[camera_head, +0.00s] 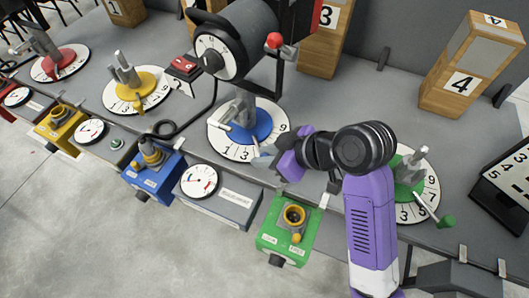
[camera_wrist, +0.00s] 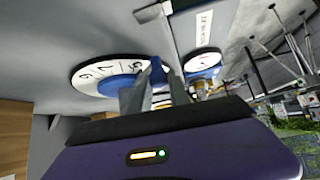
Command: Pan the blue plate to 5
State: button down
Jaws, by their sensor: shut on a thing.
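The blue plate (camera_head: 262,124) sits in a white number dial (camera_head: 222,142) with a grey clamp fixture (camera_head: 240,108) on it. The 1, 3 and 9 on the dial are readable. My gripper (camera_head: 268,156) is at the dial's front right edge, shut on what looks like the blue plate's handle. The wrist view shows my gripper fingers (camera_wrist: 158,88) close together around a small blue piece (camera_wrist: 157,66). My wrist hides the handle's exact pointing in the head view.
A yellow plate (camera_head: 135,86) and red plate (camera_head: 60,62) stand left. A green plate (camera_head: 408,172) with a handle (camera_head: 447,221) is right, behind my arm. A blue box (camera_head: 150,178), a gauge box (camera_head: 240,205) and a green box (camera_head: 288,228) line the front edge.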

jog(key=shift+w+d+n, duration=0.3)
jog(key=shift+w+d, duration=0.05)
jog(key=shift+d, duration=0.3)
jog(key=shift+d+n+g, duration=0.15)
jog(key=shift+n+g, duration=0.25)
jog(key=shift+g, duration=0.1)
jog(key=c, duration=1.2)
grip_release()
jog(key=shift+c, duration=0.2)
jog(key=v, duration=0.7)
jog(key=shift+d+r, duration=0.2)
jog(key=shift+d, duration=0.2)
